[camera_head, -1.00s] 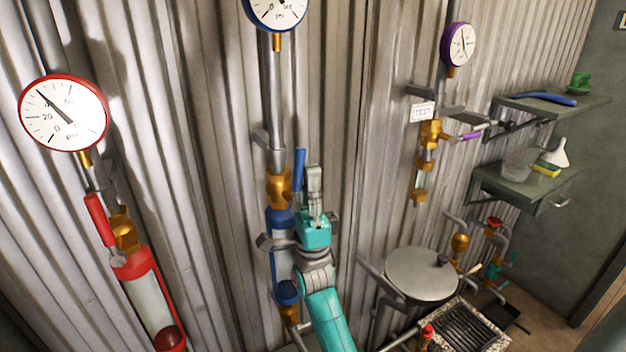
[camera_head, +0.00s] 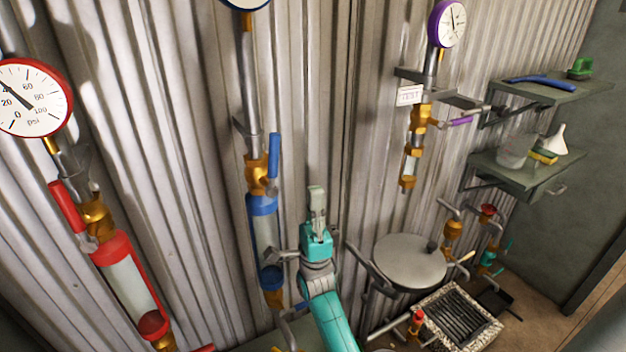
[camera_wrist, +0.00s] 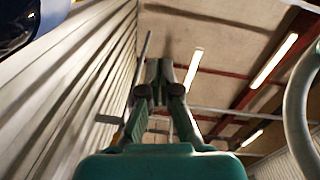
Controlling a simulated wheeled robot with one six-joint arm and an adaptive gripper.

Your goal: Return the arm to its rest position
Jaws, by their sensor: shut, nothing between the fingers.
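My teal arm rises from the bottom middle of the head view, with my gripper (camera_head: 317,195) pointing up in front of the corrugated wall. It is to the right of the blue pipe section (camera_head: 264,240) and apart from the blue lever (camera_head: 273,157). In the wrist view my gripper (camera_wrist: 164,75) is shut, its fingers together and empty, pointing toward the ceiling. The wall runs along the left of that view.
A red-rimmed gauge (camera_head: 33,97) and red pipe section (camera_head: 127,285) are at left. A purple gauge (camera_head: 447,23) hangs at upper right. A round grey lid (camera_head: 410,262) and a drain grate (camera_head: 458,315) are right of my arm. Shelves (camera_head: 540,170) are further right.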

